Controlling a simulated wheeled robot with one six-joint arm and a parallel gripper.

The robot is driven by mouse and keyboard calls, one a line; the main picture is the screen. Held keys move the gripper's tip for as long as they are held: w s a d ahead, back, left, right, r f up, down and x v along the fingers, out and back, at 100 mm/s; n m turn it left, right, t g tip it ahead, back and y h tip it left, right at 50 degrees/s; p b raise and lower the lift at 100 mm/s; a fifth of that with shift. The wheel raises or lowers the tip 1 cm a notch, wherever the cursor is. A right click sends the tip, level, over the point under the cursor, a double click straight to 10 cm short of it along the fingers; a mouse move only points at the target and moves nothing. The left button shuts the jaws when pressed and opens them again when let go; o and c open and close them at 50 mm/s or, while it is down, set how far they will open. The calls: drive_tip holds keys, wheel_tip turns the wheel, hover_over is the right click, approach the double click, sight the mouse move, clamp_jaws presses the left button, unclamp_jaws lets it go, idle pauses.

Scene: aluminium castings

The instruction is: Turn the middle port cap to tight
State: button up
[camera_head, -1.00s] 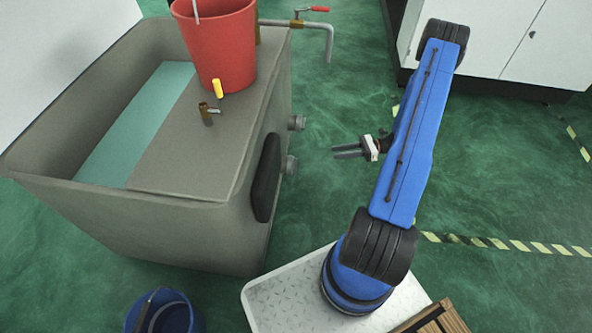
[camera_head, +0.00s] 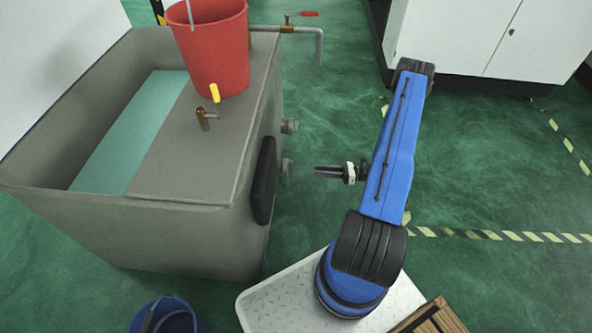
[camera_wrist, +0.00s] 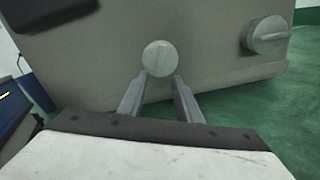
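Two grey port caps stick out of the tank's right wall. The nearer cap (camera_head: 285,168) faces my gripper (camera_head: 317,172), which points left at it with a gap between them. In the wrist view this cap (camera_wrist: 160,58) is a round pale disc with a near-upright rib, just beyond and between my fingertips (camera_wrist: 159,78). The fingers are apart with nothing between them. The farther cap (camera_head: 289,126) shows at the right of the wrist view (camera_wrist: 268,36), its bar lying nearly level. I see no third cap, so I cannot tell which is the middle one.
A black pad (camera_head: 264,180) stands out from the grey tank (camera_head: 180,225) wall beside the nearer cap. A pipe (camera_head: 318,45) juts out behind. Green floor is clear around my gripper.

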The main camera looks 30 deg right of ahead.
drive_tip(key=x, duration=1.1)
drive_tip(key=shift+w+a, duration=0.25)
drive_tip(key=shift+a, duration=0.05)
clamp_jaws()
